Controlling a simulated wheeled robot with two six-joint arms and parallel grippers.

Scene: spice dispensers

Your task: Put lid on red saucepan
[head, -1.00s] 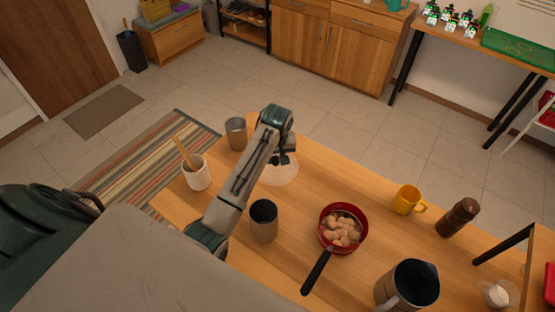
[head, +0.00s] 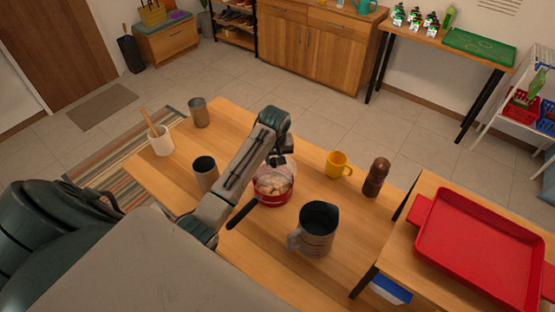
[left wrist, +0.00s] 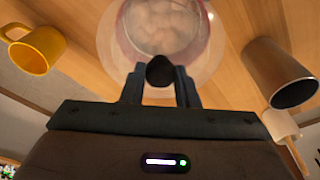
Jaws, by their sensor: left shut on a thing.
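The red saucepan (head: 272,198) stands on the wooden table, with round tan pieces of food in it. Its dark handle (head: 240,213) points to the lower left. My left gripper (head: 281,160) is over the pan. In the left wrist view it is shut on the dark knob (left wrist: 160,71) of a clear lid (left wrist: 165,82). The lid's disc looks larger than the pan rim (left wrist: 204,32) behind it and is over the pan. It appears a little above the rim; the exact gap is hard to tell. My right gripper is not in view.
A dark metal pitcher (head: 316,232) stands right of the pan, and a grey cup (head: 205,173) stands left of it. A yellow mug (head: 338,166) and a brown pepper mill (head: 375,178) are behind to the right. A red tray (head: 480,250) lies on the right-hand table.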

